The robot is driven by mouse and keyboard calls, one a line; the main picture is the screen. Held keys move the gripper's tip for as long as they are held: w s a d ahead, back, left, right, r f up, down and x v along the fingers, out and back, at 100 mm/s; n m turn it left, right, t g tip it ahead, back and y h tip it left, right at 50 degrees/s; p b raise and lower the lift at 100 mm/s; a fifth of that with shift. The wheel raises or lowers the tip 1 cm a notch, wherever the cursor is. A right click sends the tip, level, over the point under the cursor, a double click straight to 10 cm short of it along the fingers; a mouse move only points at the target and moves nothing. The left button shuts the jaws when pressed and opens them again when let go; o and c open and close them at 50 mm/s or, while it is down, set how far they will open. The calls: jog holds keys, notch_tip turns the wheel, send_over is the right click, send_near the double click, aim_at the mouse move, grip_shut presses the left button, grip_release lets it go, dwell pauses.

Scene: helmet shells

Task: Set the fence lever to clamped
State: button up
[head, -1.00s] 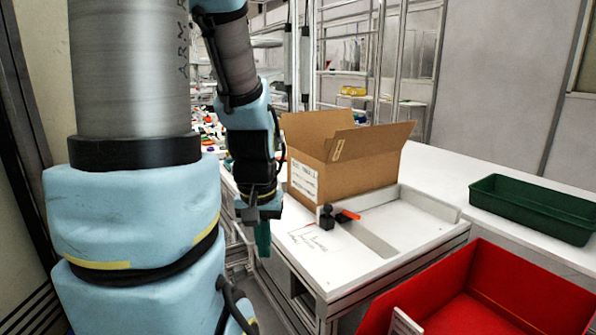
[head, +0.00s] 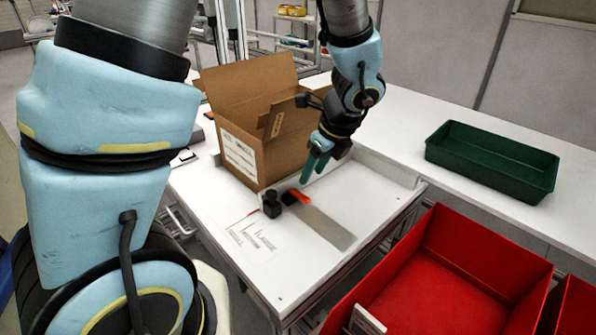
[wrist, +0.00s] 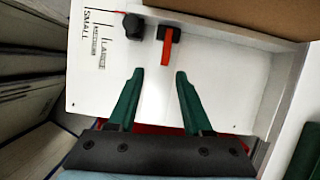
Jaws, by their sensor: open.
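The fence lever (head: 300,196) is a small orange-red handle beside a black knob (head: 272,204) on the white work table (head: 255,275). In the wrist view the lever (wrist: 166,48) hangs from a black mount, with the black knob (wrist: 133,26) to its left. My gripper (head: 315,168) has green fingers and is above the table, a little behind and right of the lever in the head view. In the wrist view my gripper (wrist: 156,76) is open and empty, its fingertips apart on either side of the lever's line, without visible contact.
An open cardboard box (head: 262,130) stands at the table's back left, close to the lever. A green tray (head: 492,165) sits on the rear bench at right. Red bins (head: 440,275) stand in front at right. Printed size marks (wrist: 98,45) lie left of the knob.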

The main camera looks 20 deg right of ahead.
aim_at(303, 196)
jog(key=shift+m, duration=0.5)
jog(key=x, duration=0.7)
jog(key=d+x, duration=0.1)
jog(key=x, duration=0.2)
jog(key=shift+w+f, duration=0.3)
jog(key=shift+w, duration=0.1)
grip_shut()
